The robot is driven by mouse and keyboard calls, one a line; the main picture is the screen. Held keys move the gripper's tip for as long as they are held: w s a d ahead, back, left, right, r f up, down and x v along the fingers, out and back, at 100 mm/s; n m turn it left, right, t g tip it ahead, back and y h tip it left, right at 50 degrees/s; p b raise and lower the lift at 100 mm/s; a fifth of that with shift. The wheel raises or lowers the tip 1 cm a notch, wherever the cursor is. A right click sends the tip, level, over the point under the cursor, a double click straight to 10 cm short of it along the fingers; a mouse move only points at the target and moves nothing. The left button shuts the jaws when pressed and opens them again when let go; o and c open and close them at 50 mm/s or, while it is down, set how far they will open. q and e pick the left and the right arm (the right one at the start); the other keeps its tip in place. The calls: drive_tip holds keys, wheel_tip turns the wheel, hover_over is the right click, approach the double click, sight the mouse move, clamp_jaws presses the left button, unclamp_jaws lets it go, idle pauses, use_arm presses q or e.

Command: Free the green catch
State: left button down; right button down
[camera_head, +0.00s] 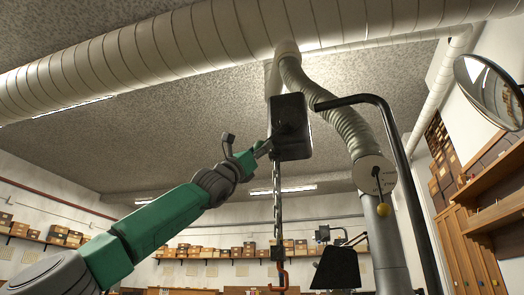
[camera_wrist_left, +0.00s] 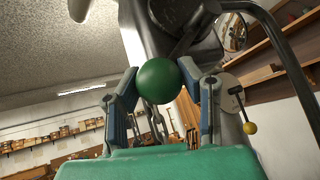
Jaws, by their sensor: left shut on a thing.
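The green catch shows as a round green knob (camera_wrist_left: 160,86) in the left wrist view, at the end of a dark lever. My left gripper (camera_head: 263,148) is raised to the side of a black hoist box (camera_head: 291,112) under the ceiling. Its two blue-grey fingers stand on either side of the knob in the wrist view and are shut on it. In the head view the knob is hidden by the gripper. My right gripper is in neither view.
A chain (camera_head: 277,195) hangs from the box to an orange hook (camera_head: 279,279). A ribbed duct hose (camera_head: 335,112) and a curved black pipe (camera_head: 400,165) are close on the right. A yellow-knobbed lever (camera_head: 381,209) hangs by the duct.

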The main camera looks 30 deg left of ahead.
use_arm(q)
drive_tip(key=c, duration=1)
unclamp_jaws()
drive_tip(key=shift+w+f, duration=0.15)
drive_tip(key=shift+w+a, duration=0.1)
drive_tip(key=shift+f, duration=0.7)
drive_tip(key=shift+s+a+f, duration=0.1)
drive_tip(key=shift+s+f, duration=0.15)
drive_tip(key=shift+s, duration=0.05)
drive_tip(key=v, duration=1)
drive_tip(key=shift+s+a+r, duration=0.1)
drive_tip(key=shift+s+a, duration=0.2)
